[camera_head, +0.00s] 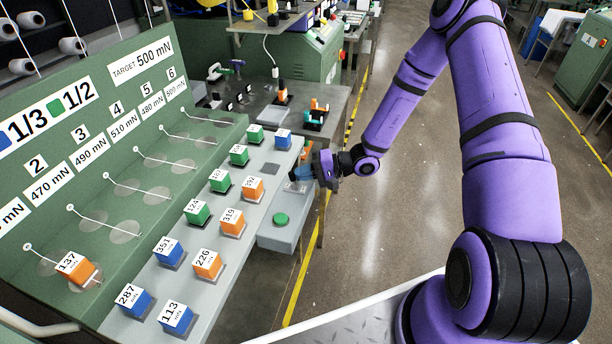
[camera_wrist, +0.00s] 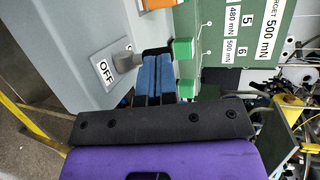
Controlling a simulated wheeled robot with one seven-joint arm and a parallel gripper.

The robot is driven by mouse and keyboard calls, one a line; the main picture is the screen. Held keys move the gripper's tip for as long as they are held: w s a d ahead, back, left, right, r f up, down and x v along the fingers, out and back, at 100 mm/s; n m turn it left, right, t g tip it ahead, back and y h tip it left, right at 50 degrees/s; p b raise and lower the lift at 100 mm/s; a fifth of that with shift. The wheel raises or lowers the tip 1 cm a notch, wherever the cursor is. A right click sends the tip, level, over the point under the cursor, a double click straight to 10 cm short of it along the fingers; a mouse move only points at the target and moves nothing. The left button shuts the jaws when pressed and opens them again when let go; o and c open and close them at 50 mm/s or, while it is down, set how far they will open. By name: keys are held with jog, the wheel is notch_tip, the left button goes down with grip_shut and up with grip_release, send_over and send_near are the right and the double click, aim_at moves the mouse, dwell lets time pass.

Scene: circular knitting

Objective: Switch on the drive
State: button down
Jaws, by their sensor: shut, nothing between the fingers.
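In the wrist view a grey switch knob (camera_wrist: 128,60) sticks out of a light grey panel, with a white OFF label (camera_wrist: 103,72) beside it. A second label is mostly hidden behind my fingers. My gripper (camera_wrist: 156,53) is shut and empty, its blue fingers close beside the knob; I cannot tell if they touch it. In the head view my gripper (camera_head: 296,174) is at the far right end of the grey bench, above the control box (camera_head: 284,236), and hides the switch. A round green button (camera_head: 281,219) sits on the box nearer the camera.
The grey bench (camera_head: 190,308) carries several numbered blue, orange and green blocks, some close to my gripper. A green slanted board (camera_head: 100,150) with labels stands to the left. An orange block (camera_head: 77,267) sits at its lower end.

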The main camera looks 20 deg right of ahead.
jog(key=shift+w+a+r+h, duration=0.1)
jog(key=shift+w+a+h, duration=0.1)
jog(key=shift+h, duration=0.2)
jog(key=shift+w+a, duration=0.1)
jog(key=shift+a, duration=0.15)
dwell(0.3)
jog(key=shift+d+r, duration=0.1)
